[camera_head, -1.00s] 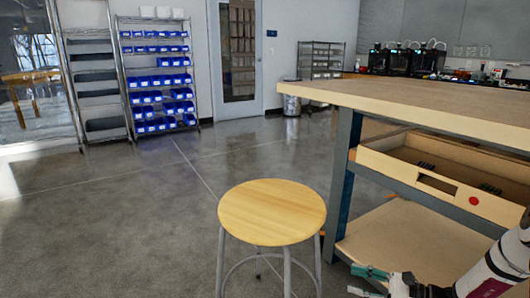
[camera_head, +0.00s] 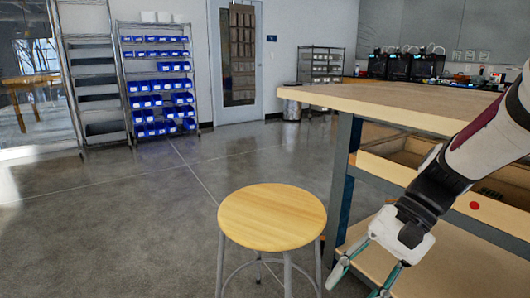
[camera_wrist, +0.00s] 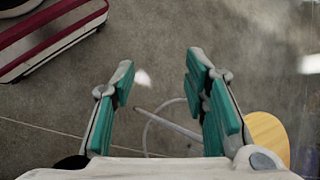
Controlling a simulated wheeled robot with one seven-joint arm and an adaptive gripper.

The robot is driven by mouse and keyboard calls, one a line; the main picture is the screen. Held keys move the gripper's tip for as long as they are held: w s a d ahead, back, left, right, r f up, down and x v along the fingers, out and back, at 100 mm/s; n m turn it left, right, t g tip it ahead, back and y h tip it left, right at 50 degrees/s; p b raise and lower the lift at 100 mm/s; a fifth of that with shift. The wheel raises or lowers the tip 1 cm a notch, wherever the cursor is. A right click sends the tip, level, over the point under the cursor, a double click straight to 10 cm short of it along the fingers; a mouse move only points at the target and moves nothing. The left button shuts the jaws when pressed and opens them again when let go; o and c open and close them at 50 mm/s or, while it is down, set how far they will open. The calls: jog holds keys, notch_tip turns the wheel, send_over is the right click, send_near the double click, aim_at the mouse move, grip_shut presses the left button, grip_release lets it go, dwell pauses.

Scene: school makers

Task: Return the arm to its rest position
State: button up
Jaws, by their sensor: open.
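My gripper (camera_head: 366,281) is at the lower right of the head view, at the end of my white and black arm. It points down, to the right of the round wooden stool (camera_head: 272,217) and in front of the workbench (camera_head: 405,104). In the wrist view my gripper (camera_wrist: 165,95) has its two green-padded fingers spread apart with only the grey floor and a stool leg ring seen between them. It holds nothing. The stool's seat edge (camera_wrist: 267,136) shows at the right of the wrist view.
The bench has an open drawer (camera_head: 378,167) and a lower shelf (camera_head: 450,262) close to my arm. A rack of blue bins (camera_head: 157,80) and a door (camera_head: 237,60) stand at the back. The floor (camera_head: 110,220) to the left is clear.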

jog(key=s+d+r+n+t+h, duration=0.2)
jog(key=s+d+n+h, duration=0.15)
jog(key=s, duration=0.65)
jog(key=s+d+r+n+t+h, duration=0.1)
jog(key=s+d+r+n+h, duration=0.2)
jog(key=s, duration=0.6)
notch_tip(320, 180, up, 38)
jog(key=a+t+h+p, duration=0.1)
jog(key=t+p, duration=0.3)
jog(key=p, duration=3.3)
jog(key=shift+a+f, duration=0.2)
jog(key=shift+a, duration=0.05)
